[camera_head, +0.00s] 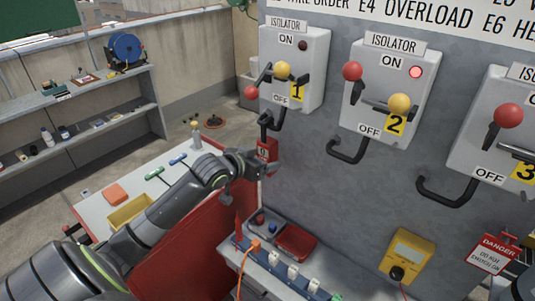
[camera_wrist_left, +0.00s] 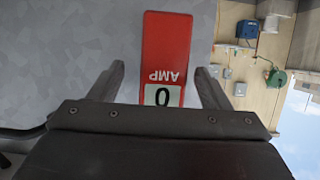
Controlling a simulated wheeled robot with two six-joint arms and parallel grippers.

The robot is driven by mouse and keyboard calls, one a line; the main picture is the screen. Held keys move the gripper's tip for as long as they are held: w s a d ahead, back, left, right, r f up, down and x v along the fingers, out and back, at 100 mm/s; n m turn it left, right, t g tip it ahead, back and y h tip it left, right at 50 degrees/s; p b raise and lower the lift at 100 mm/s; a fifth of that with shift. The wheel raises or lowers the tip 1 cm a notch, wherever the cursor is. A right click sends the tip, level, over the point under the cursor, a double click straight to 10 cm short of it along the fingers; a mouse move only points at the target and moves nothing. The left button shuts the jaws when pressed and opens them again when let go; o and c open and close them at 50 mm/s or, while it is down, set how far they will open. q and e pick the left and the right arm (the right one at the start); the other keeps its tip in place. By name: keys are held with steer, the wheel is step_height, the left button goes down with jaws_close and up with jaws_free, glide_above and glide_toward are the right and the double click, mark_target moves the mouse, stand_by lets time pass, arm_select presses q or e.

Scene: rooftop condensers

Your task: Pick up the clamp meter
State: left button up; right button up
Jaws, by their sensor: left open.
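The clamp meter (camera_head: 267,148) is a small red device against the grey panel, below the isolator marked 1. In the left wrist view the red meter (camera_wrist_left: 166,45) shows the word AMP and a display reading 0. My left gripper (camera_head: 258,168) is at the meter in the head view. In the left wrist view its open fingers (camera_wrist_left: 160,85) stand on either side of the meter's display end, with gaps on both sides. My right gripper is not in view.
Three isolator boxes, including box 1 (camera_head: 303,68), with levers and black handles stick out from the panel. A yellow meter (camera_head: 407,256) and a red danger tag (camera_head: 492,252) are at lower right. A white-topped cart (camera_head: 98,208) and a ledge with tools lie below.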

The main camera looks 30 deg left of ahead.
mark_target(263, 158)
arm_select(q)
steer(key=shift+w+f, duration=0.1)
steer(key=shift+w, duration=0.35)
steer(key=p+x, duration=0.1)
steer(key=x, duration=0.2)
steer(key=shift+a, duration=0.1)
steer(key=shift+w+f+p, duration=0.3)
steer(key=shift+w+p, duration=0.05)
steer(key=shift+c, duration=0.3)
steer(key=c, duration=1.1)
